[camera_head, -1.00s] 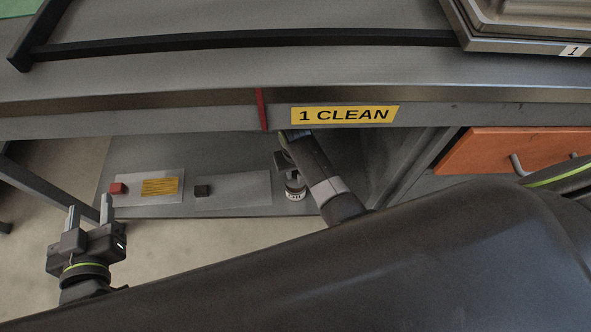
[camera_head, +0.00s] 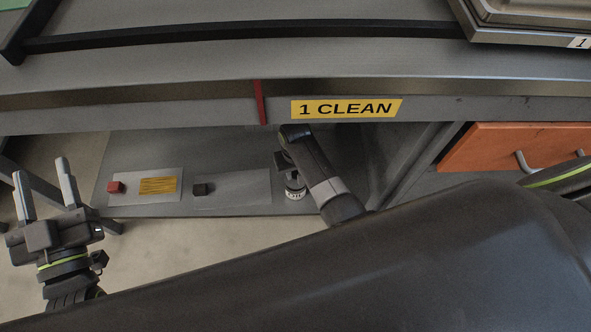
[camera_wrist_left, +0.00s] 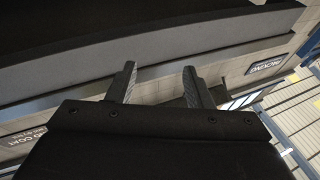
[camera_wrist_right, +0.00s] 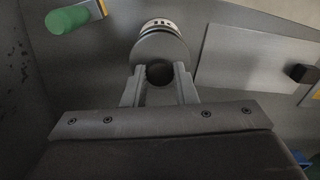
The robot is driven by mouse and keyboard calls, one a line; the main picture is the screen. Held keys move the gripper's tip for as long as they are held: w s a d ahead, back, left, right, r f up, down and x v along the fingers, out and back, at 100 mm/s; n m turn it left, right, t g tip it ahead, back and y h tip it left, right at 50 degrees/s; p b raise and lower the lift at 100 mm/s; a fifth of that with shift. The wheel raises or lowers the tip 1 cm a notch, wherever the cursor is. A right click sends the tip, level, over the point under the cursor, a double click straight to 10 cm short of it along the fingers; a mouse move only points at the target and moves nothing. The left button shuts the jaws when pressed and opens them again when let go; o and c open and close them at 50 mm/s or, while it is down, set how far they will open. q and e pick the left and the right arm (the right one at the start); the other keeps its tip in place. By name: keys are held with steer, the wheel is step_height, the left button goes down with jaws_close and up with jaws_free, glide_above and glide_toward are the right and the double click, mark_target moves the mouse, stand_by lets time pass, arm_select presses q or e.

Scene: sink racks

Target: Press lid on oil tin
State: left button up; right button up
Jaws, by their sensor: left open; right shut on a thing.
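The oil tin (camera_head: 295,194), small with a white label band, stands on the low shelf near its front edge. In the right wrist view the tin's label (camera_wrist_right: 160,24) shows behind a grey round lid (camera_wrist_right: 160,46) that covers its top from this angle. My right gripper (camera_wrist_right: 160,78) is shut on the lid at a dark round part between its fingers. I cannot tell whether the lid is fully seated. In the head view my right forearm partly hides this gripper. My left gripper (camera_head: 43,172) is open and empty, left of the shelf; its spread fingers (camera_wrist_left: 160,82) also show in the left wrist view.
On the shelf lie a red block (camera_head: 115,187), a plate with yellow strips (camera_head: 158,185), and a black block (camera_head: 203,189) on a grey plate (camera_head: 240,188). A green cylinder (camera_wrist_right: 67,19) is near the tin. The counter edge (camera_head: 200,118) overhangs the shelf.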

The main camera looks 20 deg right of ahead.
steer(key=shift+f+b, duration=0.3)
steer(key=shift+f, duration=0.25)
arm_select(q)
step_height(320, 180, up, 6)
steer(key=s+d+m+t+h, duration=0.1)
steer(key=s+m+t+h, duration=0.1)
steer(key=s+t, duration=0.1)
steer(key=shift+d+t, duration=0.25)
steer(key=shift+t, duration=0.55)
arm_select(e)
steer(key=shift+f, duration=0.45)
arm_select(q)
steer(key=shift+r+p, duration=0.5)
steer(key=shift+r, duration=0.3)
arm_select(e)
steer(key=shift+r, duration=0.1)
arm_select(q)
steer(key=shift+r+p, duration=0.3)
arm_select(e)
steer(key=shift+f, duration=0.25)
arm_select(q)
steer(key=shift+r+p, duration=0.3)
stand_by(0.4)
stand_by(0.4)
arm_select(e)
steer(key=o, duration=1.5)
arm_select(q)
steer(key=shift+r, duration=0.1)
arm_select(e)
steer(key=shift+r, duration=0.1)
